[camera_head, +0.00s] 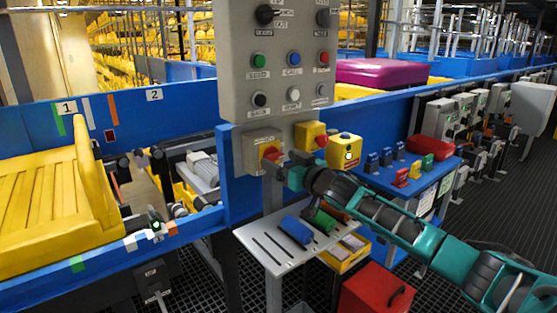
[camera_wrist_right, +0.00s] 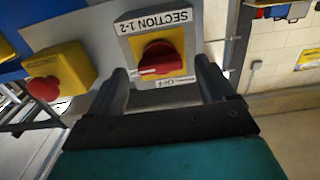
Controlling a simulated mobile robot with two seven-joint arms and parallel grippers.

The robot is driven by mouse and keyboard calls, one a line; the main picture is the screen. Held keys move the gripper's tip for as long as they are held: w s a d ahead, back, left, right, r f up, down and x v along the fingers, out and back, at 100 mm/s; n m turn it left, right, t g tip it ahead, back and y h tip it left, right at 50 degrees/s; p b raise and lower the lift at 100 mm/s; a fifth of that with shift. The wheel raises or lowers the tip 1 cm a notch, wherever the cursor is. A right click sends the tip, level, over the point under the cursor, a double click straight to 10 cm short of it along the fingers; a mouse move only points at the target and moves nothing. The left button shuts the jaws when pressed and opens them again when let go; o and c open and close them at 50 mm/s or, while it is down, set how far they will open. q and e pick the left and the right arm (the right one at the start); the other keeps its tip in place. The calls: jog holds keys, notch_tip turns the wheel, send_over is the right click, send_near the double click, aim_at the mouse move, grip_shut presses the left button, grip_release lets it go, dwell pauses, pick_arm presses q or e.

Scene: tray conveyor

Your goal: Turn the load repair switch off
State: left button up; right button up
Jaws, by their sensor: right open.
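A rotary switch with a red knob (camera_head: 270,153) on a yellow plate sits on a grey box (camera_head: 254,142) below the control panel. In the right wrist view, the red knob (camera_wrist_right: 160,58) is centred on its yellow plate, under an upside-down "SECTION 1-2" label (camera_wrist_right: 156,20); an upside-down label seemingly reading "OFF" (camera_wrist_right: 170,82) lies on the opposite side. My right gripper (camera_head: 284,163) is open in front of this switch. In the wrist view its fingers (camera_wrist_right: 161,80) appear on either side of the knob; contact cannot be told. My left gripper is not in view.
A yellow box with a red button (camera_head: 321,141) stands close right of the switch; it also shows in the wrist view (camera_wrist_right: 43,88). The grey control panel (camera_head: 275,75) is above. A tool shelf (camera_head: 262,243) lies below, and a yellow tray (camera_head: 55,200) is at left.

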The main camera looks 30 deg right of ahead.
jog(key=shift+w+a, duration=0.1)
jog(key=shift+w, duration=0.95)
jog(key=c, duration=1.1)
